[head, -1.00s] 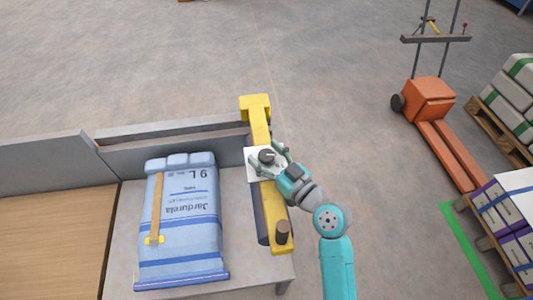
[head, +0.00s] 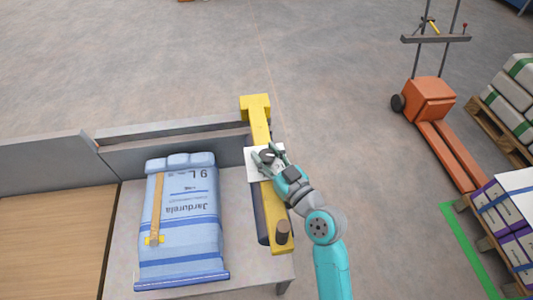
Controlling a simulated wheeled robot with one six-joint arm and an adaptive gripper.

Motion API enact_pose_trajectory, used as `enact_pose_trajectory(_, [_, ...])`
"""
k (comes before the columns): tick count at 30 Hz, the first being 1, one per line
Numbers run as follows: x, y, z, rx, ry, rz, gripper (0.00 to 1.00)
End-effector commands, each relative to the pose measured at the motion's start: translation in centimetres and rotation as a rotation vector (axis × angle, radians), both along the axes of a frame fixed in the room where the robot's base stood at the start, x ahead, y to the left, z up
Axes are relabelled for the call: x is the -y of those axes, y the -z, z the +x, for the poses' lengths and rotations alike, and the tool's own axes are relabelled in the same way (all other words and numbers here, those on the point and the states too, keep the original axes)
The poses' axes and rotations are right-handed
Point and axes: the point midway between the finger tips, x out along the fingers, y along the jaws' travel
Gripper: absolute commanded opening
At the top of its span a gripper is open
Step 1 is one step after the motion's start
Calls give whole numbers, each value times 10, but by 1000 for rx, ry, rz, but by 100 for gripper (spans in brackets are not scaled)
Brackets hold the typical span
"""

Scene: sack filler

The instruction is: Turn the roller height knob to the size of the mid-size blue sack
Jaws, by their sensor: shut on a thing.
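The roller height knob (head: 267,155) is a dark round knob on a white plate (head: 252,172) on the yellow beam (head: 258,118). My gripper (head: 266,157) is at the knob with its fingers around it, shut on it. The fingers partly cover the knob and the plate, so the knob's setting and the scale marks cannot be read. A blue sack (head: 185,255) lies on the grey table to the left, printed "Jardurela" and "9 L", upside down in the view.
A yellow-ended wooden tool (head: 157,205) lies on the sack. A dark post (head: 282,232) stands at the beam's near end. An orange pallet jack (head: 428,100) and loaded pallets (head: 510,220) stand at the right. A wooden surface (head: 50,240) is at the left.

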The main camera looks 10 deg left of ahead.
Motion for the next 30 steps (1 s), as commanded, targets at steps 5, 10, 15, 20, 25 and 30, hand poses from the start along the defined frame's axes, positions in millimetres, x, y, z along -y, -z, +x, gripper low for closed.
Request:
enact_pose_trajectory(5, [0,0,0,1,1,-1,56])
enact_pose_trajectory(10, [0,0,0,0,0,0,68])
enact_pose_trajectory(15, [0,0,0,0,0,0,68])
enact_pose_trajectory(20, [7,1,-7,-3,0,0,68])
enact_pose_trajectory(25, [26,1,-28,-3,2,1,68])
enact_pose_trajectory(30, [50,2,-53,-4,4,-1,68])
